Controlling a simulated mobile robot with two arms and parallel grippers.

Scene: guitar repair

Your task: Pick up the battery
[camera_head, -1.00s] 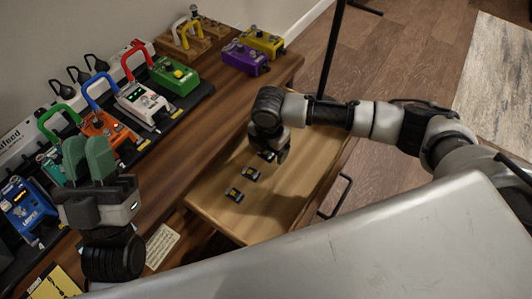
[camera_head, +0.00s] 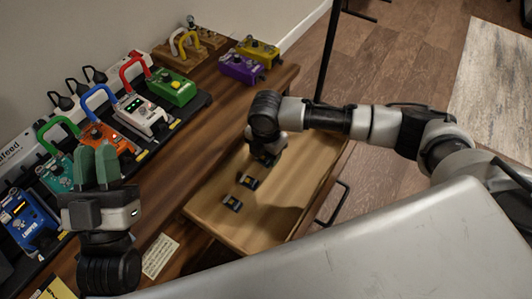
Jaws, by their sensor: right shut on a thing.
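Two small dark batteries with yellow faces lie apart on the pull-out wooden drawer (camera_head: 290,205): one nearer (camera_head: 232,203) and one farther (camera_head: 248,182). My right gripper (camera_head: 266,158) points down at the drawer's far left part, beyond these two. It is shut on a battery, which is mostly hidden under the gripper and wrist. My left gripper (camera_head: 97,165), with green fingers pointing up, is at the left, in front of the pedals. Its fingers look parted, with nothing seen between them.
Several pedals with coloured handles stand on a dark board at the left, among them a green one (camera_head: 172,87) and a blue one (camera_head: 30,220). Purple (camera_head: 241,68) and yellow (camera_head: 258,51) pedals stand at the bench's back. A paper card (camera_head: 160,256) lies nearer.

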